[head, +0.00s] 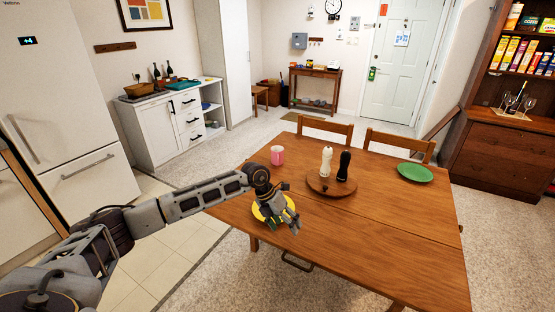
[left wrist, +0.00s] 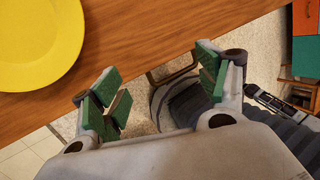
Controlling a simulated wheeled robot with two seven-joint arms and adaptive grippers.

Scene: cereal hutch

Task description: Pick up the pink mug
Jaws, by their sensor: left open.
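The pink mug (head: 277,155) stands upright on the far left part of the wooden table in the head view. My left gripper (head: 285,222) is over the table's near left edge, in front of a yellow plate, and apart from the mug, which is farther back. In the left wrist view my left gripper (left wrist: 158,95) has its green-padded fingers wide apart with nothing between them. The mug does not show in the left wrist view. My right gripper is not in view.
The yellow plate (head: 259,212) lies beside my left gripper and shows in the left wrist view (left wrist: 35,40). A round wooden board (head: 318,188) holds a white shaker (head: 326,161) and a black shaker (head: 344,165). A green plate (head: 414,172) lies right. The table's front right is clear.

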